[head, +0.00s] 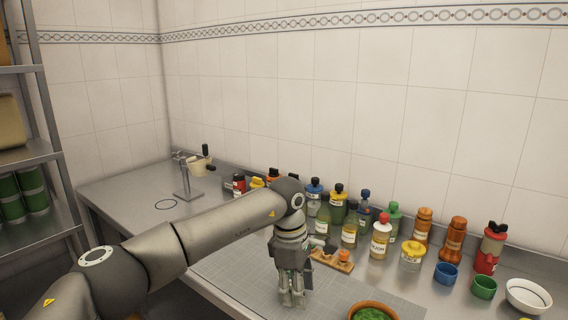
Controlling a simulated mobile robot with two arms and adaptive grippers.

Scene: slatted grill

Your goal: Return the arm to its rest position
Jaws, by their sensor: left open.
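My left arm comes in from the lower left and reaches across the steel counter. My left gripper (292,297) hangs from its end, pointing down over a grey gridded mat (232,268). It is open, and I see nothing between its fingers. My right gripper does not show. A small wooden board (333,262) with an orange item (344,255) on it lies just right of the gripper. A brown bowl of green food (373,311) stands at the bottom edge, right of the gripper.
Several bottles and jars (380,237) line the back of the counter along the tiled wall. A blue cup (446,273), a green cup (484,287) and a white bowl (528,297) stand at right. A metal stand (187,180) is at far left. A shelf rack (40,150) stands left.

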